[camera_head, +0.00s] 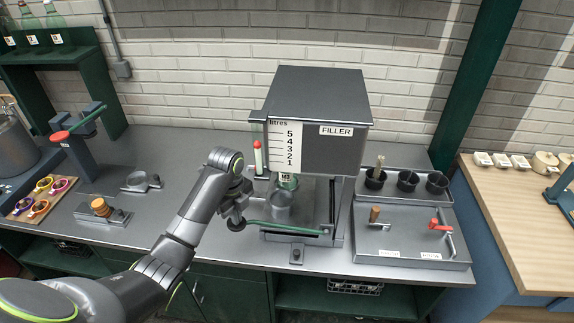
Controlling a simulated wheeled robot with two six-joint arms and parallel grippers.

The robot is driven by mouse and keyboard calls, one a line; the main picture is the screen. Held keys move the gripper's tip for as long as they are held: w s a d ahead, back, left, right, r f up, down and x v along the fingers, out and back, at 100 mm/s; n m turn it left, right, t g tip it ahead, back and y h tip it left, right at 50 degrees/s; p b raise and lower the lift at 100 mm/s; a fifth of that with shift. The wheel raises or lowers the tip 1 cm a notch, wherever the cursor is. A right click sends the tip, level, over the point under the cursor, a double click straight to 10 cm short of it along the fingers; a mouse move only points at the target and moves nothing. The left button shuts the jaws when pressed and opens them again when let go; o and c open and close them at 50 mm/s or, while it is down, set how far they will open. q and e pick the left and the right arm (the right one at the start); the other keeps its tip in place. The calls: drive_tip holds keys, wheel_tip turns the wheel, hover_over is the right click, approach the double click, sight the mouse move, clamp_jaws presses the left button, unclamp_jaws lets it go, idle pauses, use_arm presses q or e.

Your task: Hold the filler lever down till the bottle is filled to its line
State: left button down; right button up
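The filler (340,148) is a dark box with a litres scale (285,146) on its front, standing on the grey counter. A green bottle (288,182) with a white label shows under the box, partly hidden; its line and its level are too small to tell. A grey cup-like part (279,208) stands just in front of it. The green filler lever (285,228) runs across the front, low down, with a black knob (236,225) at its left end. My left gripper (234,212) is at this knob, fingers pointing down; I cannot tell whether they are closed on it.
Right of the filler stand a tray with dark cups (407,182) and a panel with a red handle (440,225). To the left are a red-knobbed stand (72,140), small fixtures (103,208) and a board of coloured rings (38,197). A wooden table (515,215) is far right.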

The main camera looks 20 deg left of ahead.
use_arm(q)
drive_tip(key=shift+f, duration=0.6)
drive_tip(key=shift+a+f, duration=0.1)
drive_tip(key=shift+a+f+b, duration=0.1)
drive_tip(key=shift+f+b, duration=0.2)
drive_tip(key=shift+f, duration=0.4)
drive_tip(key=shift+f, duration=0.8)
drive_tip(key=shift+s, duration=0.1)
drive_tip(key=shift+f+b, duration=0.15)
drive_tip(key=shift+b, duration=0.15)
drive_tip(key=shift+f, duration=0.65)
